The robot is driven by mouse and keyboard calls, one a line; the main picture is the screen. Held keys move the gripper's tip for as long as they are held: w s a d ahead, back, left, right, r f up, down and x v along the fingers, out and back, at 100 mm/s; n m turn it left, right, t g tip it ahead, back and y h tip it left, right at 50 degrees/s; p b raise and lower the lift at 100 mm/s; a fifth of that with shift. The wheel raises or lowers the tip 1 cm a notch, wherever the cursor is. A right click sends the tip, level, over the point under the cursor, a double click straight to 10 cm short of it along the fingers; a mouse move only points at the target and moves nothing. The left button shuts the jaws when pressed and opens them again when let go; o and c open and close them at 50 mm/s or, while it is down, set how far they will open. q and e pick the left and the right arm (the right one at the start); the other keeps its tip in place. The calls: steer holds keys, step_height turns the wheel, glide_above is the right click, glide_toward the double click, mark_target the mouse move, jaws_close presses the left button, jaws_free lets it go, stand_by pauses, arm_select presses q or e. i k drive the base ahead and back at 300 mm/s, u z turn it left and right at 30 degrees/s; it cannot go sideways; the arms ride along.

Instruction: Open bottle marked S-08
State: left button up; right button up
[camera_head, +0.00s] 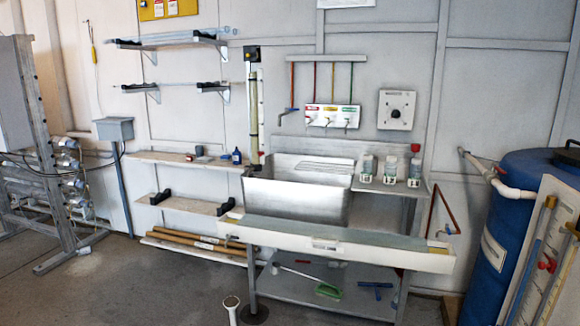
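Three small bottles stand upright on the metal drainboard (400,187) to the right of the sink. The left bottle (367,169) and the middle bottle (390,171) are clear or grey with pale labels. The right bottle (415,169) has a dark reddish cap and a pale label. The label print is too small to read, so I cannot tell which is S-08. Neither of my grippers is in view.
A metal sink (298,200) has a long pale trough (335,240) along its front. A blue bottle (237,156) sits on a wall shelf.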

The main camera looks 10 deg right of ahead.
mark_target(365, 179)
steer(key=u, duration=0.35)
steer(key=i, duration=1.4)
steer(key=z, duration=0.85)
steer(key=i, duration=1.05)
steer(key=z, duration=0.9)
